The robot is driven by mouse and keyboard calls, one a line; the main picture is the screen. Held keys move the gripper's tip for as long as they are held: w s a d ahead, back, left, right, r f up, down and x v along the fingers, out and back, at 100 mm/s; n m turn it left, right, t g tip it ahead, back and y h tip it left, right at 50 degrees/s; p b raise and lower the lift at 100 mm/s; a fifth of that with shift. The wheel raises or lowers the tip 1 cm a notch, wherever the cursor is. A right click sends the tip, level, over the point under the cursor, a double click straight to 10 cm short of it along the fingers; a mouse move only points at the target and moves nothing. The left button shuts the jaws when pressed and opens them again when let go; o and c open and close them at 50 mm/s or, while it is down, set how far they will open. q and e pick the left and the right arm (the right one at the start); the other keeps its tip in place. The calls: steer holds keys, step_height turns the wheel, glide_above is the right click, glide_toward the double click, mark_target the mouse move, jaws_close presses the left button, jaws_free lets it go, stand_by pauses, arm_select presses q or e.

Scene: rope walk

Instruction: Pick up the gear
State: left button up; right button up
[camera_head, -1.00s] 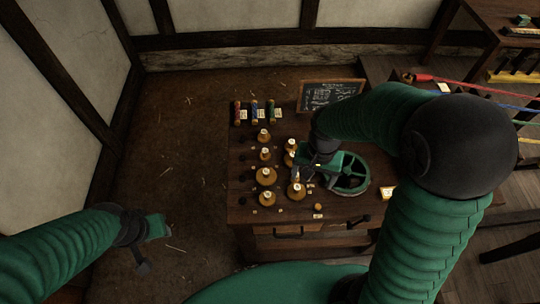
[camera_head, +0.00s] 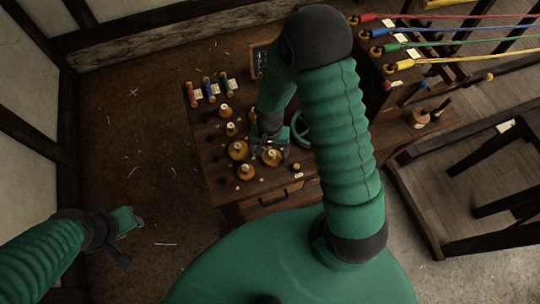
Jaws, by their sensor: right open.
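Several round brass-coloured pieces with pale tops, which may be gears, stand in rows on the wooden bench (camera_head: 215,180). They include a front one (camera_head: 246,173), a wider one (camera_head: 238,150) and a far one (camera_head: 225,110). My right gripper (camera_head: 270,150) is open, low over the bench, at a brass piece (camera_head: 272,158) in the right row. The gripper and forearm partly hide that piece, and I cannot tell whether they touch. A green spoked wheel (camera_head: 301,128) is just right of the gripper, mostly behind my arm. My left gripper (camera_head: 134,243) is open and empty over the floor, away from the bench.
A dark chalkboard (camera_head: 259,60) is partly hidden behind my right arm. Coloured ropes (camera_head: 450,40) run from a stand at upper right.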

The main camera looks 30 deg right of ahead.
mark_target(272, 153)
steer(key=shift+s+f, duration=0.2)
steer(key=shift+f, duration=1.05)
steer(key=shift+w+d+f, duration=0.1)
steer(key=shift+d+f, duration=0.15)
steer(key=shift+d, duration=0.05)
steer(key=shift+w+d+f, duration=0.1)
steer(key=shift+d+f, duration=0.05)
steer(key=shift+d, duration=0.25)
steer(key=shift+c, duration=0.3)
steer(key=shift+d, duration=0.1)
steer(key=shift+c, duration=2.4)
steer(key=shift+a, duration=0.5)
steer(key=c, duration=0.7)
arm_select(q)
steer(key=shift+d+r, duration=0.15)
steer(key=shift+d, duration=0.15)
arm_select(e)
steer(key=shift+c, duration=0.2)
arm_select(q)
steer(key=shift+d, duration=0.1)
arm_select(e)
steer(key=shift+d, duration=0.15)
